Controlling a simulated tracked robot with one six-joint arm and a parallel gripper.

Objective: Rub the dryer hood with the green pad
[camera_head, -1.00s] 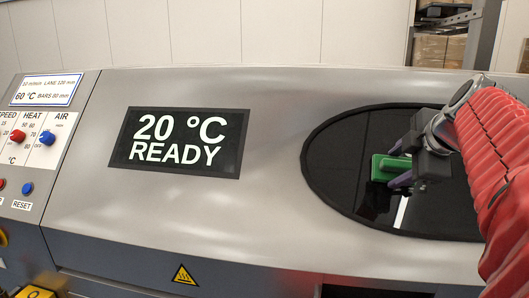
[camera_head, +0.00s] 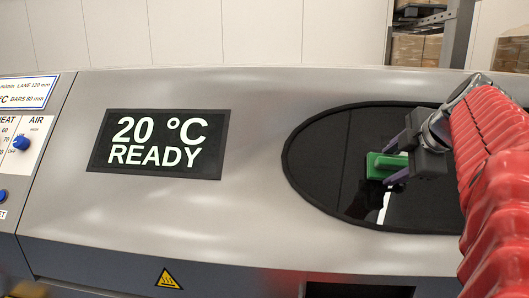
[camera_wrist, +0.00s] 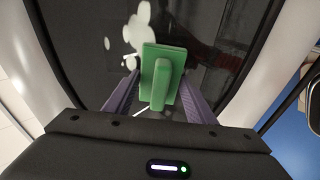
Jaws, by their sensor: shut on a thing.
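The dryer hood (camera_head: 250,210) is a long silver-grey metal cover with a dark oval window (camera_head: 330,160) on its right part. My gripper (camera_head: 392,165) is over this window, shut on the green pad (camera_head: 383,164). In the wrist view the green pad (camera_wrist: 172,62) is a flat green block with a raised green handle, held between my purple fingers (camera_wrist: 160,95). The pad lies in front of the dark glass. I cannot tell whether it touches the glass. Pale blotches (camera_wrist: 138,28) show on the glass just beyond the pad.
A display (camera_head: 157,143) reading "20 °C READY" is on the hood left of the window. A control panel (camera_head: 25,140) with a blue knob is at the far left. A yellow warning sign (camera_head: 169,279) is below. Shelves with boxes (camera_head: 415,48) stand behind.

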